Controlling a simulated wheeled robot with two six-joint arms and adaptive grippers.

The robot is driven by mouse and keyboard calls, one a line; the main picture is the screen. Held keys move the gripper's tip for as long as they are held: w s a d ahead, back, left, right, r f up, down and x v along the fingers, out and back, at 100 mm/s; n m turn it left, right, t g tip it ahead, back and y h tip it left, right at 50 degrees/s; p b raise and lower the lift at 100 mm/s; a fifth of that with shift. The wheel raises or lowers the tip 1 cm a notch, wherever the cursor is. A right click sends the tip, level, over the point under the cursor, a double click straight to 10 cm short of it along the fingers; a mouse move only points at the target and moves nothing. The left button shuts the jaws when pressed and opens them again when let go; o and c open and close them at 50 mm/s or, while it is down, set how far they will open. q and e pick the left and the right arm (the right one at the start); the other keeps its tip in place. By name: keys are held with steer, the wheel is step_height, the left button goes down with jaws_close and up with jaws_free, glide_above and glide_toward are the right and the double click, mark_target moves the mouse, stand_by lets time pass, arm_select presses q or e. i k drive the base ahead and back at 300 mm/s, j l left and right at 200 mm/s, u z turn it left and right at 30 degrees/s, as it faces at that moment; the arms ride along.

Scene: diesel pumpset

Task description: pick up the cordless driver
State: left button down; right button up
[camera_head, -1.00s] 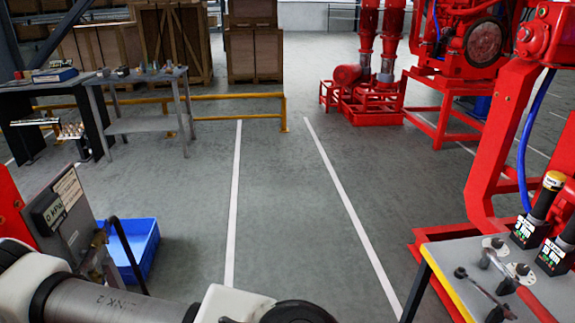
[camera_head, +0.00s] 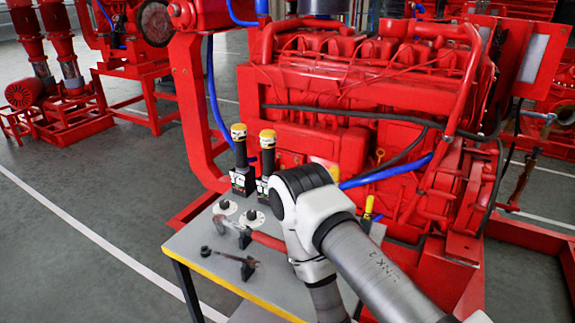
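Two upright black tools with yellow tops stand side by side on the grey worktable (camera_head: 215,258) in the head view. The left upright tool (camera_head: 240,150) and the right upright tool (camera_head: 267,155) sit in black boxes with printed labels. I cannot tell for certain whether either is the cordless driver. My own white and grey arm crosses in front of the table's right part and hides what lies there.
A yellow-handled item (camera_head: 368,207) shows right of my arm. The large red diesel engine (camera_head: 330,100) stands close behind the table. Open floor (camera_head: 60,255) lies to the left.

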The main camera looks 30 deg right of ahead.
mark_target(268, 138)
steer(key=z, duration=0.85)
steer(key=u, duration=4.15)
steer(key=z, duration=4.15)
steer(key=i+j+z, duration=0.1)
steer(key=j+z, duration=0.15)
steer(key=j, duration=0.7)
steer(key=j+z, duration=0.25)
steer(key=j, duration=0.7)
